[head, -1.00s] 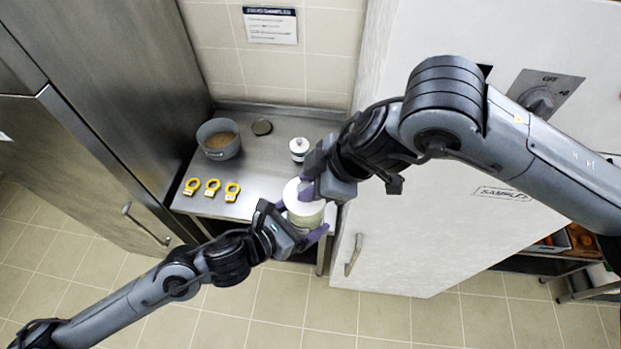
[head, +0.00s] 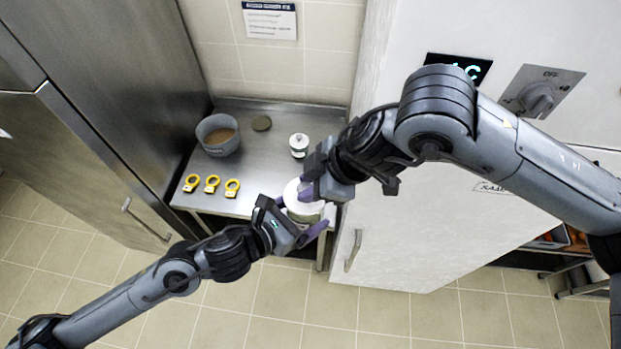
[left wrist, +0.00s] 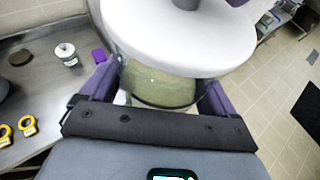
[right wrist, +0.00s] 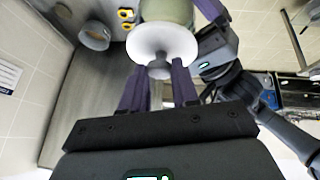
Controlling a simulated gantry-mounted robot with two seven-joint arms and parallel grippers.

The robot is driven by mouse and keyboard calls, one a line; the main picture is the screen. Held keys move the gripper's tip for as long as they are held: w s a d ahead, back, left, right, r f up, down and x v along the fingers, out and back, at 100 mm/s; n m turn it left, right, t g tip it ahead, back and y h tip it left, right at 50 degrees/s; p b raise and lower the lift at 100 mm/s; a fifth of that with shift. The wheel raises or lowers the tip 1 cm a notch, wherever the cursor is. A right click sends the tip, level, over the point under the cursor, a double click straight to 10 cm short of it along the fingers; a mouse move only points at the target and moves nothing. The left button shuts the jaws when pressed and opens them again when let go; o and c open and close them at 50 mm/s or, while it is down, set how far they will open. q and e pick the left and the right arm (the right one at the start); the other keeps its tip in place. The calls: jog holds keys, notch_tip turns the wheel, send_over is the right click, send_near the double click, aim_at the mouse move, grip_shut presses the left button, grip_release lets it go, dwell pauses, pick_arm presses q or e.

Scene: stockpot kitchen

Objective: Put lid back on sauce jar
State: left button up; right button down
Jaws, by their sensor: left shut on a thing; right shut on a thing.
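The sauce jar (left wrist: 160,86) has clear sides with yellow-green contents. My left gripper (head: 290,222) has its purple fingers shut on the jar's sides, above the floor in front of the counter. The white round lid (right wrist: 160,42) has a knob (right wrist: 159,66). My right gripper (right wrist: 160,88) is shut on the knob. In the left wrist view the lid (left wrist: 185,45) covers the jar's mouth, level or nearly so; whether it is fully seated or a small gap remains, I cannot tell. In the head view the lid (head: 297,194) is partly hidden by my right gripper (head: 312,190).
On the steel counter (head: 262,165) stand a grey pot (head: 218,148) with brown contents, a dark round disc (head: 262,124), a small white lidded jar (head: 299,144) and three yellow rings (head: 212,184). A white cabinet (head: 440,235) is close on the right.

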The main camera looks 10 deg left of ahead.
jog(key=shift+f, duration=0.6)
dwell(0.6)
jog(key=c, duration=0.8)
grip_release()
jog(key=shift+r, duration=0.1)
jog(key=v, duration=1.2)
